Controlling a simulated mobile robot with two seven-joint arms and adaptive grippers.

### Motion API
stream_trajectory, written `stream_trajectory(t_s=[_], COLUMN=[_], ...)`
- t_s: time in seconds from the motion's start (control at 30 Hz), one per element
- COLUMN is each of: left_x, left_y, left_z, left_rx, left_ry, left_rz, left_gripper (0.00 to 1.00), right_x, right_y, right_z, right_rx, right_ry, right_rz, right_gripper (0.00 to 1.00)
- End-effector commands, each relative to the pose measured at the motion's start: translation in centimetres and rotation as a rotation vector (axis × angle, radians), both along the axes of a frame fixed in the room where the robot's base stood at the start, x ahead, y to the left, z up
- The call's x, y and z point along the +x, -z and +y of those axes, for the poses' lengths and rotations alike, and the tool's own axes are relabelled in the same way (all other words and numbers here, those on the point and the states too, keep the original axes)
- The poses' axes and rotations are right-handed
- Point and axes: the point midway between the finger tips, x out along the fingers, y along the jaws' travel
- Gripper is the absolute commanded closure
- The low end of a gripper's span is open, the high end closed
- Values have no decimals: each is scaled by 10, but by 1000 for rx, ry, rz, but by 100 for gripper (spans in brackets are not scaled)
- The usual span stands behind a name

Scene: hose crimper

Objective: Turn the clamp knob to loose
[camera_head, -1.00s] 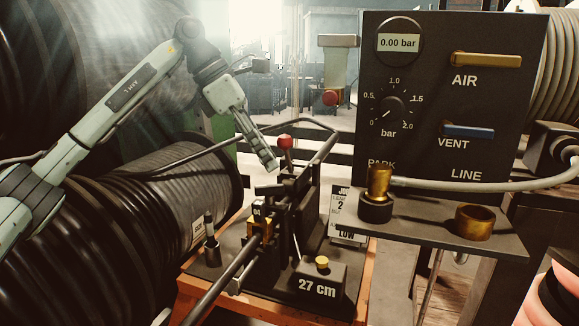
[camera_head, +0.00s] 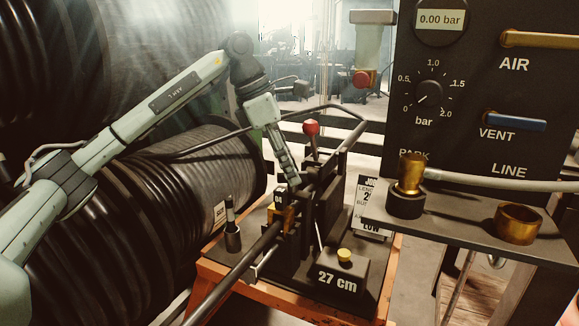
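The hose crimper stands on an orange-edged bench with a black base plate (camera_head: 372,283). A dark hose (camera_head: 245,268) runs up from the lower left into its brass block (camera_head: 283,216). A small dark part with a light label (camera_head: 279,195) sits above the brass block; I cannot tell surely whether it is the clamp knob, or read its setting. My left gripper (camera_head: 293,182) points down at this spot, its tips close beside the dark part; contact is unclear. Its fingers show edge-on, so their opening cannot be judged. My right gripper is out of view.
A red-ball lever (camera_head: 311,128) stands just right of my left gripper. A box marked 27 cm (camera_head: 340,275) has a yellow button (camera_head: 344,255). A control panel (camera_head: 470,80) reading 0.00 bar and a shelf with brass fittings (camera_head: 518,222) stand right. Large reels (camera_head: 185,165) fill the left.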

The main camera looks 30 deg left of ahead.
Motion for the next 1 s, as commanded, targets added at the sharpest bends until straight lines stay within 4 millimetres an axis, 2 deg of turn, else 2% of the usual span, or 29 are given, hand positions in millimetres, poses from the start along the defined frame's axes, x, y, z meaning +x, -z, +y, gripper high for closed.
stream_trajectory(t_s=[0.1,0.37,0.73,1.0], left_x=[0,0,0,-1], left_y=[0,0,0,0], left_z=[0,0,0,0], left_rx=[0,-1,0,0], left_ry=[0,0,-17,-145], left_rz=[0,1,0,0], left_gripper=[68,100,100,100], right_x=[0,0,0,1], right_y=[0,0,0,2], right_z=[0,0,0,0], right_rx=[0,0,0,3], right_ry=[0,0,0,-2], right_rz=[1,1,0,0], right_gripper=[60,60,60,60])
